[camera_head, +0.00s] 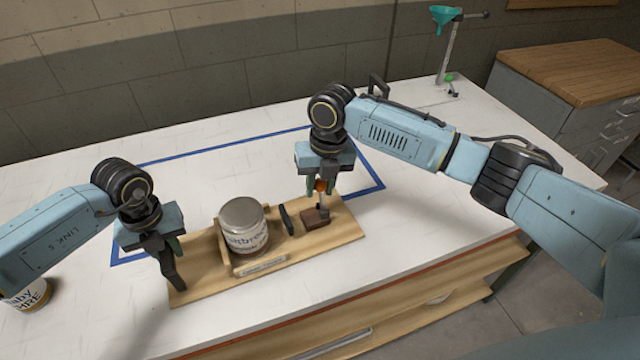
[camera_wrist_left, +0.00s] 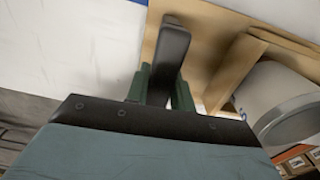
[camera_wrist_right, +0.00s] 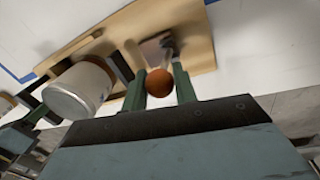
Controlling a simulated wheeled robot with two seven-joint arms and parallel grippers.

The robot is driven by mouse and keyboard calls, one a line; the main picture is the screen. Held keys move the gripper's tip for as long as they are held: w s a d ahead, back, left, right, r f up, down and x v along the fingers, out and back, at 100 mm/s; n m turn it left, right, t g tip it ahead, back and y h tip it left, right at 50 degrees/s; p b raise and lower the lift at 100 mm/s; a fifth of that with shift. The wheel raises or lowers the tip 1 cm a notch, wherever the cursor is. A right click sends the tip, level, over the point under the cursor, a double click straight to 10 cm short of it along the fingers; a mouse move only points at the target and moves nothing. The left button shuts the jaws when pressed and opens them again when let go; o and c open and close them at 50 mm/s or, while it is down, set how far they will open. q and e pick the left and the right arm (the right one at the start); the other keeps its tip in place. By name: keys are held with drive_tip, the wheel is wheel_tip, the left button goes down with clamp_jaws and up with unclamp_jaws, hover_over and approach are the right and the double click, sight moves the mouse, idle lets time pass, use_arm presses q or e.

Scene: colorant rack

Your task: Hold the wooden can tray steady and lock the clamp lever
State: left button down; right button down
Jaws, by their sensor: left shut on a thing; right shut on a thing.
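The wooden can tray (camera_head: 300,249) lies on the white table with a can (camera_head: 243,226) standing in its holder. A dark upright handle (camera_wrist_left: 170,60) stands at the tray's left end. My left gripper (camera_head: 172,250) is shut on this handle; its green fingers (camera_wrist_left: 165,90) flank it in the left wrist view. The clamp lever has an orange ball knob (camera_wrist_right: 159,82) above a brown block (camera_head: 315,218) at the tray's right end.
A dark pad (camera_head: 287,219) stands between the can and the brown block. Another can (camera_head: 30,294) stands at the left under my left arm.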

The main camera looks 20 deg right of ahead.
drive_tip(key=shift+d, duration=0.25)
use_arm(q)
drive_tip(key=shift+a, duration=0.15)
use_arm(e)
drive_tip(key=shift+w+d+f+y, duration=0.1)
drive_tip(key=shift+d+f+y, duration=0.15)
drive_tip(key=shift+d+y, duration=0.8)
drive_tip(key=shift+d+f+y, duration=0.25)
drive_tip(key=shift+d+y, duration=0.45)
drive_tip(key=shift+y, duration=0.7)
drive_tip(key=shift+w+d+f+y, duration=0.1)
drive_tip(key=shift+d+f+y, duration=0.15)
drive_tip(key=shift+d+y, duration=0.8)
drive_tip(key=shift+a, duration=0.15)
drive_tip(key=c, duration=1.1)
unclamp_jaws()
drive_tip(key=shift+g, duration=0.3)
drive_tip(key=shift+c, duration=0.2)
drive_tip(key=shift+a+y, duration=0.15)
drive_tip(key=shift+y, duration=0.15)
drive_tip(key=shift+r, duration=0.1)
